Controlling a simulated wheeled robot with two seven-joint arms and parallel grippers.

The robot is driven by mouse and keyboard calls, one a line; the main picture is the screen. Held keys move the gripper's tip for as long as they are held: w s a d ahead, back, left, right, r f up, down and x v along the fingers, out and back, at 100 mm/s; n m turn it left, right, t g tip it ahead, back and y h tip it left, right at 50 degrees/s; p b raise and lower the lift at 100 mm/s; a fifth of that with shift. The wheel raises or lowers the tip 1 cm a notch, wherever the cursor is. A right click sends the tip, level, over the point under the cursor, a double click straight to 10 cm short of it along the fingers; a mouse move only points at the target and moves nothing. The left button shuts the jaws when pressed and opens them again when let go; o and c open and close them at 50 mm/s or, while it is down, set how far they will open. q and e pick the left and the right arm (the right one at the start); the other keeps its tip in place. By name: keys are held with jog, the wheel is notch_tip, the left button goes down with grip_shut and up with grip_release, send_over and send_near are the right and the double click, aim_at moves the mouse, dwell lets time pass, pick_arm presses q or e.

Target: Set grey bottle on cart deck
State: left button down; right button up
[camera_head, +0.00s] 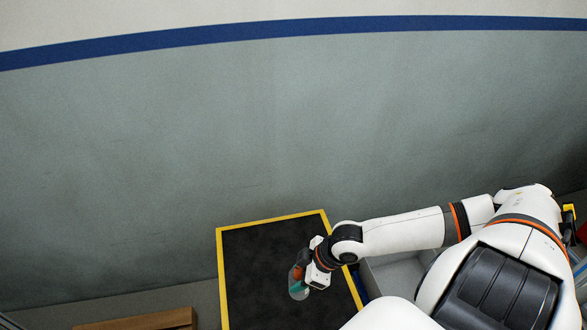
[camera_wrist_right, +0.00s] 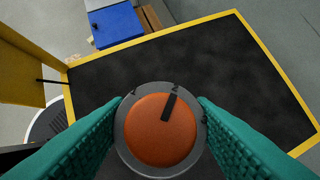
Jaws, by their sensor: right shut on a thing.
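The grey bottle (camera_head: 299,294) is upright in my right gripper (camera_head: 302,284), over the cart deck near its right edge. In the right wrist view its round orange cap (camera_wrist_right: 161,130) with a grey rim sits between the two green fingers (camera_wrist_right: 161,110), which are shut on it. The cart deck (camera_head: 252,268) is black with a yellow border; its bare surface also shows in the wrist view (camera_wrist_right: 205,65). I cannot tell whether the bottle's base touches the deck. My left gripper is not in view.
The rest of the deck is clear. A grey bin (camera_head: 385,275) stands right of the cart, beneath my right arm. A brown wooden object (camera_head: 140,322) lies at the lower left. In the wrist view a blue box (camera_wrist_right: 116,24) stands beyond the deck's edge. A grey wall (camera_head: 200,150) rises behind.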

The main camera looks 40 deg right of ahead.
notch_tip(320, 180, down, 5)
jog(key=shift+f, duration=0.2)
jog(key=shift+f+b, duration=0.3)
jog(key=shift+f, duration=1.65)
jog(key=shift+f, duration=0.1)
jog(key=o, duration=1.3)
jog(key=p+v, duration=0.2)
jog(key=v, duration=1)
